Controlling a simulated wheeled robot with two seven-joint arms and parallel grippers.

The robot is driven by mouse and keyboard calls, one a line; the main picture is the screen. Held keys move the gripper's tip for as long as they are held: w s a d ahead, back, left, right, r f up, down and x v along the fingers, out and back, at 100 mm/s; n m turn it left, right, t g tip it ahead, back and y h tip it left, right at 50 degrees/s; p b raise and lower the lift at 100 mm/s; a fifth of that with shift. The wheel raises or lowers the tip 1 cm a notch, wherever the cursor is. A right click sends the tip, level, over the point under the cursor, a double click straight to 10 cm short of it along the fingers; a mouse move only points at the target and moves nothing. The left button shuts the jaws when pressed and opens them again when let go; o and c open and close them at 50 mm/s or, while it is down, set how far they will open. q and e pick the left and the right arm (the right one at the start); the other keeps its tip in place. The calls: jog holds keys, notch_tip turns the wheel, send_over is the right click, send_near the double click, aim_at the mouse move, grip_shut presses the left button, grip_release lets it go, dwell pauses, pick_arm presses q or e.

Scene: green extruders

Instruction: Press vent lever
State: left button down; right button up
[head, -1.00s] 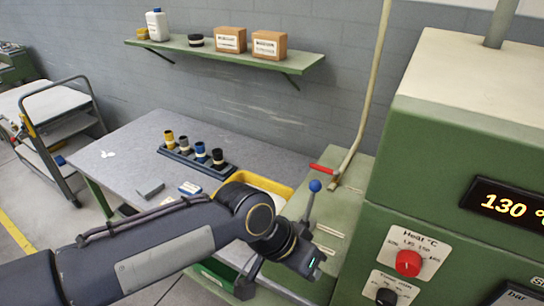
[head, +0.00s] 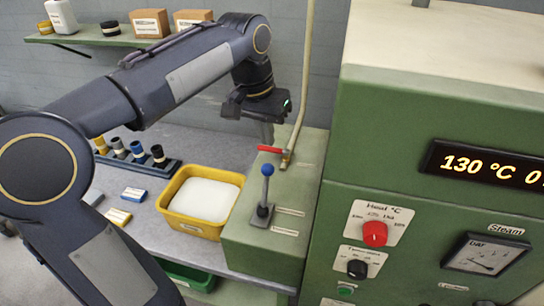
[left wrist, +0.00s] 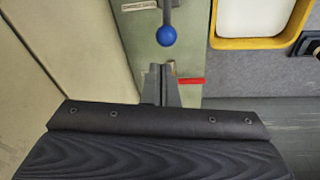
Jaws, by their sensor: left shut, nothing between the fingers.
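A grey lever with a blue knob (head: 267,170) stands upright on the green machine ledge (head: 262,240). A lever with a red handle (head: 271,149) sits at the foot of the pale pipe behind it. I cannot tell which one is the vent lever. My left gripper (head: 267,138) is shut and empty, pointing down above the red handle's area. In the left wrist view, its fingers (left wrist: 161,84) are together, with the blue knob (left wrist: 166,36) ahead and the red handle (left wrist: 191,81) just to the right. Contact is not visible. My right gripper is out of view.
A yellow tub (head: 171,217) with white contents stands left of the ledge. A rack of capped pieces (head: 128,157) and small blocks lie on the grey table. The green machine (head: 430,130), with red and black knobs and a 130 °C display, rises on the right.

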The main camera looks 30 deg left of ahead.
aim_at(265, 189)
pick_arm(q)
jog(key=shift+g+y, duration=0.3)
jog(key=shift+g, duration=0.3)
jog(key=w, duration=0.5)
jog(key=shift+w+a+r, duration=0.25)
jog(key=shift+w+a, duration=0.05)
jog(key=shift+w, duration=0.1)
jog(key=shift+f, duration=0.1)
notch_tip(265, 189, down, 10)
jog(key=s, duration=0.2)
jog(key=s+r+p, duration=0.1)
jog(key=shift+d+r, duration=0.1)
jog(key=shift+d, duration=0.2)
jog(key=shift+s, duration=0.1)
